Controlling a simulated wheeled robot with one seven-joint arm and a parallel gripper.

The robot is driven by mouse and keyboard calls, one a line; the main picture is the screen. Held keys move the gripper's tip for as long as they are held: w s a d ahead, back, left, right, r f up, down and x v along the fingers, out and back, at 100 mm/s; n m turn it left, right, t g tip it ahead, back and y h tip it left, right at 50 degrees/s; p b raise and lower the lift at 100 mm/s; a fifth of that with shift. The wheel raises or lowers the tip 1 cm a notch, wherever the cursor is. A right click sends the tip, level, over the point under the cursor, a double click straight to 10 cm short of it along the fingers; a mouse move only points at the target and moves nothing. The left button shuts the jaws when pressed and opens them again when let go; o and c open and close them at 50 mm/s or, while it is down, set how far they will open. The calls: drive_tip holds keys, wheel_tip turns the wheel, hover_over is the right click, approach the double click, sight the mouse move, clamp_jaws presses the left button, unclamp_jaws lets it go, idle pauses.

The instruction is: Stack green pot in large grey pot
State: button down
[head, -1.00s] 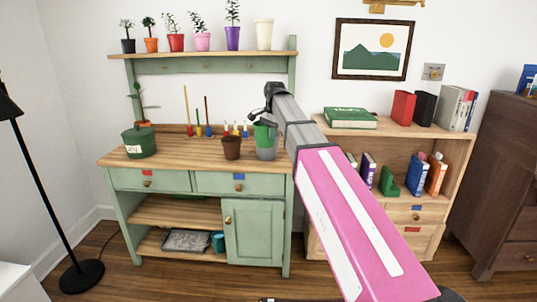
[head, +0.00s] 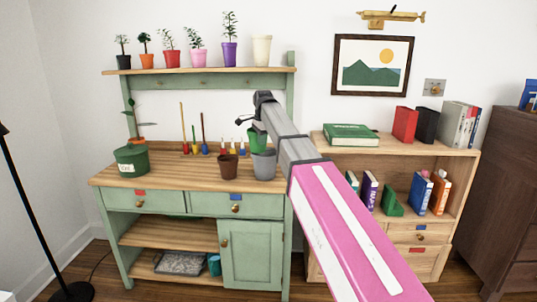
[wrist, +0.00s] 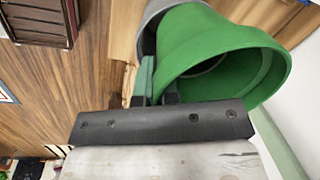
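The green pot (head: 257,141) is at my gripper (head: 252,124), just above and slightly left of the grey pot's mouth in the head view. In the wrist view the green pot (wrist: 215,35) fills the upper right, tilted, with its open mouth facing the camera. My gripper (wrist: 156,92) has its fingers close together at the pot's rim, seemingly with the wall between them. The large grey pot (head: 263,166) stands upright on the workbench. Part of it (wrist: 155,22) shows behind the green pot in the wrist view. Whether the pots touch is unclear.
A brown pot (head: 228,167) stands close left of the grey pot on the workbench (head: 185,178). A green watering can or planter (head: 131,160) sits farther left. Small coloured tools (head: 205,148) stand behind. Potted plants line the shelf (head: 200,70) above. A bookcase (head: 448,150) is at right.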

drive_tip(key=w+d+f, duration=0.1)
drive_tip(key=d+f, duration=0.2)
drive_tip(key=f, duration=0.3)
idle(0.3)
drive_tip(key=shift+d+f, duration=0.1)
drive_tip(key=shift+f, duration=0.55)
drive_tip(key=c, duration=1.6)
unclamp_jaws()
drive_tip(key=shift+r, duration=0.1)
drive_tip(key=r, duration=0.4)
drive_tip(key=s+r, duration=0.1)
drive_tip(key=r, duration=0.8)
drive_tip(key=shift+s+d, duration=0.2)
drive_tip(key=shift+d, duration=0.2)
